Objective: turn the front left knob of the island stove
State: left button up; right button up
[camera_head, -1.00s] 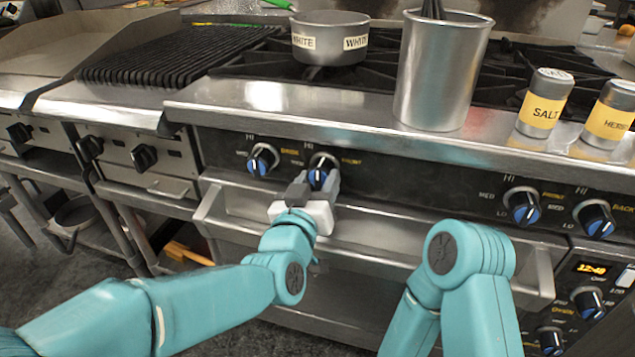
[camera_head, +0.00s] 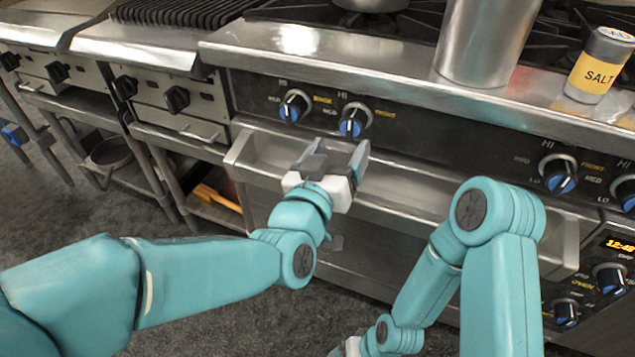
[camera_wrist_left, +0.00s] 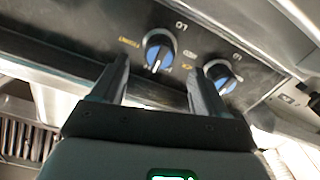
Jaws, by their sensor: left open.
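The front left knob (camera_head: 354,120) is a black dial with a blue face and a yellow FRONT label on the stove's dark panel. It also shows in the left wrist view (camera_wrist_left: 158,48). Its white pointer mark looks about vertical. My left gripper (camera_head: 340,153) is open and empty, just below and in front of the knob, apart from it. In the left wrist view its two fingers (camera_wrist_left: 158,72) stand on either side below the knob, with nothing between them. My right arm bends down at the right; its fingers are out of view.
A similar knob (camera_head: 294,105) sits close to the left; it also shows in the wrist view (camera_wrist_left: 221,75). A steel rail (camera_head: 405,190) runs below the panel. The salt shaker (camera_head: 600,65) and a steel container (camera_head: 485,40) stand on the ledge above.

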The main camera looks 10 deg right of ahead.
pick_arm(q)
jog(key=v, duration=1)
jog(key=shift+s+a+p, duration=0.25)
jog(key=shift+p, duration=0.15)
jog(key=w+a+f+n+g+y, duration=0.2)
jog(key=w+a+f+y, duration=0.15)
jog(key=a+f, duration=0.7)
jog(key=w+a+f+n+g+y, duration=0.2)
jog(key=a+f+n+y, duration=0.3)
jog(key=f, duration=1)
jog(key=s+a+f+g, duration=0.3)
jog(key=s+f, duration=0.1)
jog(key=f, duration=0.3)
jog(key=s+a+f+g, duration=0.2)
jog(key=s+f, duration=0.2)
jog(key=f, duration=0.2)
jog(key=s+d+f+g+h, duration=0.1)
jog(key=s+f+g, duration=0.15)
jog(key=s, duration=0.25)
jog(key=s+f+g+h, duration=0.1)
jog(key=s+f+g, duration=0.1)
jog(key=s+g, duration=0.15)
notch_tip(320, 180, up, 29)
jog(key=s+d+m+p, duration=0.1)
jog(key=s+p, duration=0.1)
jog(key=p, duration=2.7)
jog(key=shift+r+p, duration=0.2)
jog(key=shift+p, duration=0.2)
